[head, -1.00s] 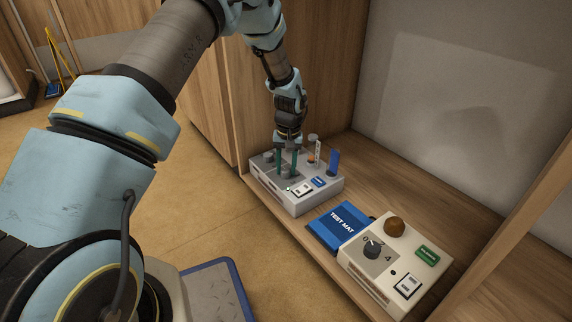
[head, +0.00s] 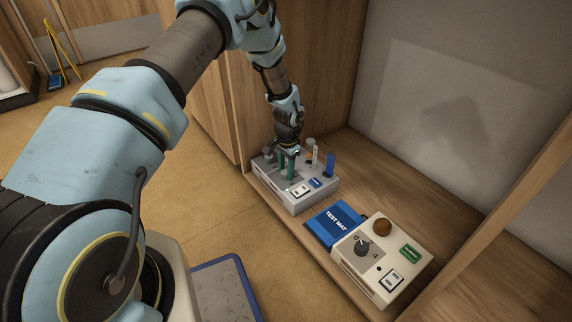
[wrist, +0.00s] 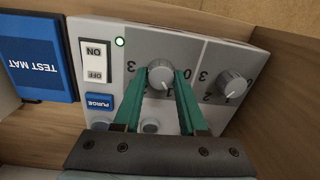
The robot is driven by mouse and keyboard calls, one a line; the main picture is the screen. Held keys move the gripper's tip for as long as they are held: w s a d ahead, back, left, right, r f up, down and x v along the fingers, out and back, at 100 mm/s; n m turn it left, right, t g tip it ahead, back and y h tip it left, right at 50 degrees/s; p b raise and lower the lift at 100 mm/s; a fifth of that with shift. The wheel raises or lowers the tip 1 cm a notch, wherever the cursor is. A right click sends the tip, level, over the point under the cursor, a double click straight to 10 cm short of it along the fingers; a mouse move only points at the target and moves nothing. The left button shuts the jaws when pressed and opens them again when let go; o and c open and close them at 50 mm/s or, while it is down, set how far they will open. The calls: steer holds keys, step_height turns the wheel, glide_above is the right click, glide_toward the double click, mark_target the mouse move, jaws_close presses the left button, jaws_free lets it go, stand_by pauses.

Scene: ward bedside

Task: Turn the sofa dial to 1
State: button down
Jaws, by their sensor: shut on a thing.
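A grey control box (head: 310,199) stands at the far end of the wooden shelf and carries two grey dials. In the wrist view, one dial (wrist: 160,78) is between the teal fingers of my gripper (wrist: 163,76), which is shut on it. Its white pointer mark is towards the bottom of the picture, near a printed 1. The second dial (wrist: 233,84) is to the right, clear of the fingers. In the head view my gripper (head: 287,168) reaches down onto the box. I cannot read a sofa label on either dial.
The grey box also has a blue PURGE button (wrist: 99,101), an ON/OFF switch (wrist: 97,58) and a lit green lamp (wrist: 120,42). A blue test mat (head: 330,222) separates it from a cream box (head: 357,265) with its own dial. Wooden walls stand close behind the grey box.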

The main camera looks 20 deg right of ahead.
steer(key=shift+m+p, duration=0.4)
steer(key=shift+m, duration=0.2)
steer(key=shift+c, duration=2.3)
jaws_free()
step_height(320, 180, up, 11)
steer(key=p, duration=0.3)
steer(key=shift+s, duration=0.3)
steer(key=shift+f, duration=0.1)
